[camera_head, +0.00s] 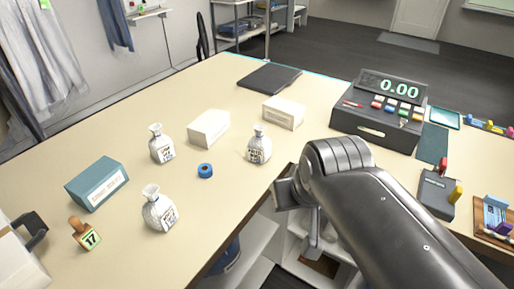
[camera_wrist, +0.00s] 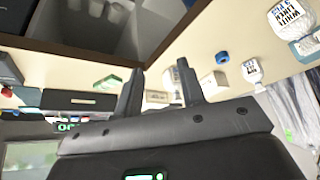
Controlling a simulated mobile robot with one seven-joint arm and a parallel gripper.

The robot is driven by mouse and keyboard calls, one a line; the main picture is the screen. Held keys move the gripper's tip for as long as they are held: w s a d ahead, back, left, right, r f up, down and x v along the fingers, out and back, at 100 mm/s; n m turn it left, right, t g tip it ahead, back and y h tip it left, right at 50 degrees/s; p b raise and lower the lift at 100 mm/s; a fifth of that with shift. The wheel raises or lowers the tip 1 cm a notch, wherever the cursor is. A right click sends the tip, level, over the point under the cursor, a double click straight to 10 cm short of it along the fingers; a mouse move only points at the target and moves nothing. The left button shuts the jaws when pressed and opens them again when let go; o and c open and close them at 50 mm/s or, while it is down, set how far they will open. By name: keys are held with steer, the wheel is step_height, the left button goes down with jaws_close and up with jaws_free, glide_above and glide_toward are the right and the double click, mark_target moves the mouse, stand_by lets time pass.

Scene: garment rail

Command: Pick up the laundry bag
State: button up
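Three small white laundry bags with tied necks and printed labels stand on the table. In the head view, one laundry bag (camera_head: 258,148) is nearest my arm, another laundry bag (camera_head: 161,147) is to its left, and a third laundry bag (camera_head: 159,211) is nearer the front. The wrist view is turned over; a bag there (camera_wrist: 291,18) reads white linen, another bag (camera_wrist: 252,71) is beside it, and one (camera_wrist: 174,78) is partly behind a finger. My gripper (camera_wrist: 158,66) is open and empty, its fingers apart. In the head view its fingers are mostly hidden by my arm.
A blue tape roll (camera_head: 205,170) lies among the bags. White boxes (camera_head: 209,128) (camera_head: 284,112), a teal box (camera_head: 97,184) and a dark folder (camera_head: 269,77) are on the table (camera_head: 120,255). A cash register (camera_head: 380,112) stands right. The table's edge is near my arm.

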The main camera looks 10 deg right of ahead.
steer(key=shift+o, duration=0.8)
